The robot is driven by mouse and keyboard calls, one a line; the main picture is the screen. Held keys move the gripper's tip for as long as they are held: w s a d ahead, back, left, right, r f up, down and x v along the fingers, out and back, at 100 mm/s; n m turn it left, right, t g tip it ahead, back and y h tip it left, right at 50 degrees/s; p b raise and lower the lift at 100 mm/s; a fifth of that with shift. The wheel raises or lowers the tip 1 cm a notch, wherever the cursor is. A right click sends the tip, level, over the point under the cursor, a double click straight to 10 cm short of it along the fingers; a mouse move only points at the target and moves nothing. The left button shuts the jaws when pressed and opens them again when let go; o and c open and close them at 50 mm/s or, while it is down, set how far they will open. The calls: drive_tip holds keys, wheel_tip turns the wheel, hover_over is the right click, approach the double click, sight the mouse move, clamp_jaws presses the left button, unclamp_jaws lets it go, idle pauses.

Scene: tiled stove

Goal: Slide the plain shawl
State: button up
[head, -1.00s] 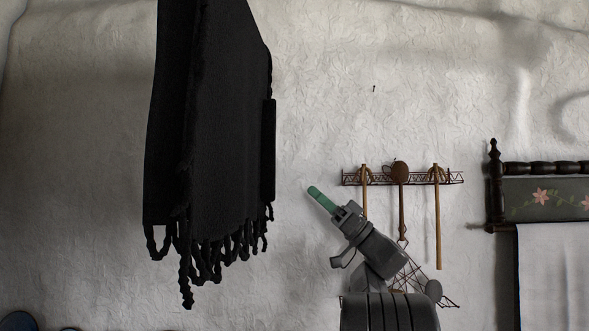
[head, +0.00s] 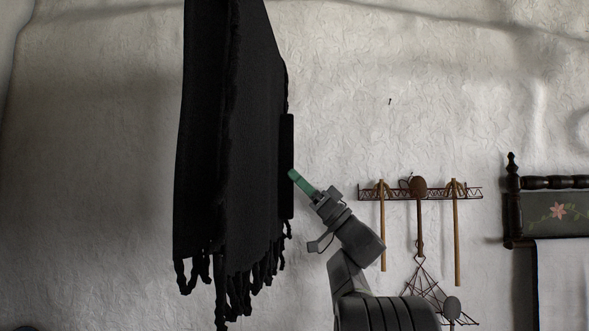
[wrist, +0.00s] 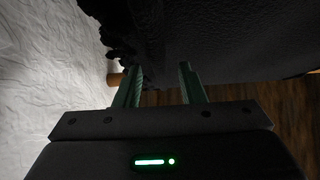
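The plain black shawl (head: 245,140) hangs in the left-centre of the head view, its top cut off by the frame and a knotted fringe along its lower edge. My gripper (head: 292,175) is at the shawl's right edge, its green fingertip appearing close to the narrow dark strip there; I cannot tell if it touches. In the wrist view the gripper (wrist: 160,68) has its two green fingers apart. The dark shawl (wrist: 225,40) fills the top of that view beyond them, with fringe at its left. No cloth is clearly seen between the fingers.
A rough white wall (head: 100,150) stands behind. A red wire rack (head: 434,192) with wooden-handled tools hangs to the right. A dark carved wooden frame (head: 513,205) with a painted flower panel and white cloth (head: 565,285) is at the far right.

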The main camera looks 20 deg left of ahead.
drive_tip(key=shift+x, duration=0.9)
drive_tip(key=shift+c, duration=0.3)
clamp_jaws()
drive_tip(key=shift+w, duration=0.1)
